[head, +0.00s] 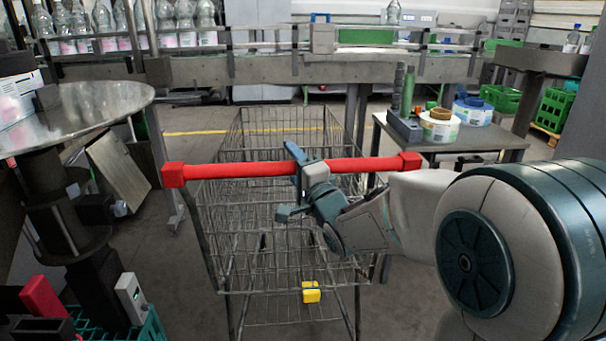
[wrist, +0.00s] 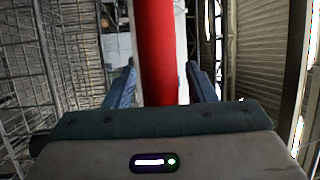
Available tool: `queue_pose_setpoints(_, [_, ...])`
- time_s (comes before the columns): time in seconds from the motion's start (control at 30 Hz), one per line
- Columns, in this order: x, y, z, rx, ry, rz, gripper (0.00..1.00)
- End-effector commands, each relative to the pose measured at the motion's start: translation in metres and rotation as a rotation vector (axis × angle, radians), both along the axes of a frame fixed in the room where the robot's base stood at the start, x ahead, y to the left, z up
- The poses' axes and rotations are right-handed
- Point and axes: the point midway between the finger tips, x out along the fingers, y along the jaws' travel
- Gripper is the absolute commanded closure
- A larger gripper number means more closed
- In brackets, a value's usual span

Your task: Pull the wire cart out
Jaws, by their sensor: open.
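The wire cart (head: 275,260) stands in front of me on the floor, partly under the conveyor frame. Its red handle bar (head: 240,170) runs across its near top edge, with a red block at each end. My gripper (head: 292,180) is at the middle of this bar. In the wrist view the red bar (wrist: 158,60) lies between the two blue fingers of my gripper (wrist: 160,90), with a visible gap on each side. The jaws are open. The gripper hides the middle of the bar in the head view.
A round steel table (head: 80,110) stands at the left. A small table (head: 450,140) with label reels (head: 440,125) is right of the cart. The conveyor (head: 260,68) with bottles crosses behind. A teal crate (head: 145,330) is at the lower left.

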Motion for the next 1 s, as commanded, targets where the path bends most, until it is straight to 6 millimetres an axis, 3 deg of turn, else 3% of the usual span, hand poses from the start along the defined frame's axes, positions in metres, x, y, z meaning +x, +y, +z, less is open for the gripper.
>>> queue_pose_setpoints(0.17, [-0.020, -0.010, -0.003, -0.002, 0.000, -0.002, 0.50])
queue_pose_setpoints(0.57, [-0.100, -0.047, -0.021, -0.001, -0.001, -0.003, 0.50])
queue_pose_setpoints(1.0, [-0.119, -0.056, -0.026, -0.002, -0.001, -0.001, 0.50])
